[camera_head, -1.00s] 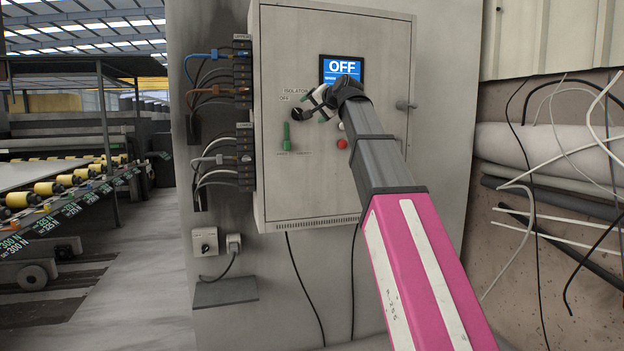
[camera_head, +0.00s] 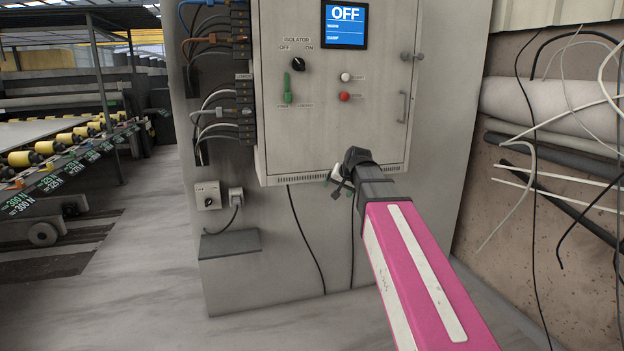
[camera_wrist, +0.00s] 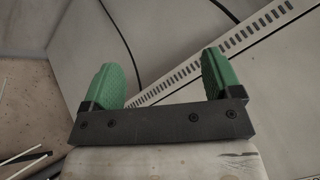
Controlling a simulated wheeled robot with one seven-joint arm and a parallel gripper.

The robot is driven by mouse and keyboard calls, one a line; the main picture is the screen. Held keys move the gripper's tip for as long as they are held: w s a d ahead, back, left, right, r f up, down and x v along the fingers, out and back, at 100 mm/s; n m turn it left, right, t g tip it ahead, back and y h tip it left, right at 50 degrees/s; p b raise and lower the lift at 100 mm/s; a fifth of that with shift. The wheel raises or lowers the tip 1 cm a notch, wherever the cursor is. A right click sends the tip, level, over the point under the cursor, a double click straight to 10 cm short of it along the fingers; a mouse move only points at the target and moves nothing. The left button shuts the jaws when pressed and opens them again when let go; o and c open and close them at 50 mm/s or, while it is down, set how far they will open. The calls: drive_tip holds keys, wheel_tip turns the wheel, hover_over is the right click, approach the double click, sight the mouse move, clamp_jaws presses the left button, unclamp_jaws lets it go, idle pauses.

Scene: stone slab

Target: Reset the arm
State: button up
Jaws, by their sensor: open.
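My gripper (camera_head: 340,183) is just below the lower edge of the grey control cabinet (camera_head: 385,135), in front of the wall panel. In the wrist view my gripper (camera_wrist: 165,80) has its two green fingers wide apart with nothing between them. The wrist view also shows the cabinet's slotted bottom edge (camera_wrist: 235,45) and a black cable behind the fingers. On the cabinet, the screen (camera_head: 345,24) reads OFF. The black isolator knob (camera_head: 298,64), a green handle (camera_head: 287,88), a white button (camera_head: 346,77) and a red button (camera_head: 344,97) are all in plain sight.
Cable terminals (camera_head: 244,120) line the cabinet's left side. A small switch box (camera_head: 208,196) and a grey ledge (camera_head: 231,244) are lower left. Loose cables and pipes (camera_head: 550,108) hang at the right. A roller conveyor (camera_head: 50,155) stands far left, with open floor before it.

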drive_tip(key=s+d+f+g+h, duration=0.1)
drive_tip(key=s+d+f+g, duration=0.1)
drive_tip(key=s+f, duration=0.6)
drive_tip(key=s+d+f+n+g+h, duration=0.1)
drive_tip(key=s+d+f, duration=0.3)
drive_tip(key=s+f, duration=0.4)
drive_tip(key=s+d+f+n+g+h, duration=0.1)
drive_tip(key=s+d+f+g, duration=0.2)
drive_tip(key=f, duration=1.4)
drive_tip(key=s+g, duration=0.1)
drive_tip(key=s, duration=0.3)
drive_tip(key=shift+s+d+h, duration=0.25)
drive_tip(key=shift+s+h, duration=0.05)
drive_tip(key=shift+s, duration=0.1)
